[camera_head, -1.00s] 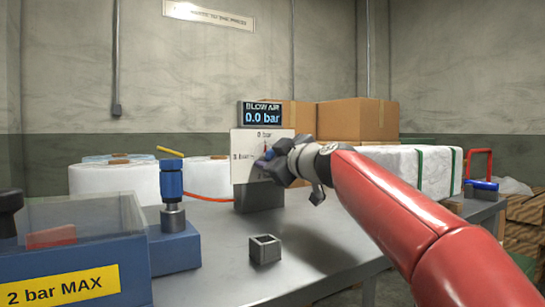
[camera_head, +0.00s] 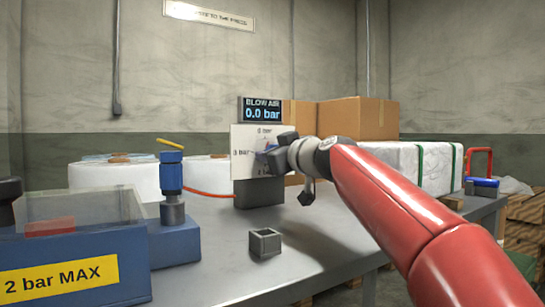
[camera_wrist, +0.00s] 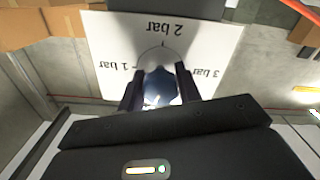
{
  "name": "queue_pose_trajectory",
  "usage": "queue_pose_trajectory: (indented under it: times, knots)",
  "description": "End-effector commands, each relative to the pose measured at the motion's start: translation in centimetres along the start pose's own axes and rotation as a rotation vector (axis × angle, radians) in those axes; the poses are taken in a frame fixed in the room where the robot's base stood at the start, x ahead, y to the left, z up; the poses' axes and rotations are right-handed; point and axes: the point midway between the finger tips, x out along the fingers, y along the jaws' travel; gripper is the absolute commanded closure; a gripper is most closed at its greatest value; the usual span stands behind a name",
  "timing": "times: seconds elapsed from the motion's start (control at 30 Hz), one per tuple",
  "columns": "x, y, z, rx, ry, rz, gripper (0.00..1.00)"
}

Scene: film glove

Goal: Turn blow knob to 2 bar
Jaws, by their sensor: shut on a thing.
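The blow knob is blue and shows between my fingers in the wrist view (camera_wrist: 160,88); in the head view only a little blue (camera_head: 268,150) shows beside my gripper. It sits on a white dial plate (camera_head: 243,142) marked 1 bar, 2 bar and 3 bar in the wrist view (camera_wrist: 110,45), with 0 bar at the top in the head view. My gripper (camera_wrist: 160,90) is shut on the knob, one dark finger on each side. The knob's pointer direction is unclear. The display (camera_head: 262,109) above reads 0.0 bar.
A blue box with a clear lid and a "2 bar MAX" label (camera_head: 60,280) stands front left. A blue-and-grey post (camera_head: 172,190) and small open grey block (camera_head: 265,243) are on the table (camera_head: 230,275). White rolls, cardboard boxes (camera_head: 357,118) and a white wrapped bale (camera_head: 405,168) stand behind.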

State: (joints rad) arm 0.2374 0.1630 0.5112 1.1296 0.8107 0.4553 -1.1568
Motion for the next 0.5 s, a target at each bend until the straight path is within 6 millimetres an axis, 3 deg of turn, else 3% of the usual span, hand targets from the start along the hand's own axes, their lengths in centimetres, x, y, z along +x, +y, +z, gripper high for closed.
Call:
queue_pose_trajectory:
  times: [0.5]
  knots:
    - [0.03, -0.12, 0.03, 0.493, -0.001, -0.002, 0.89]
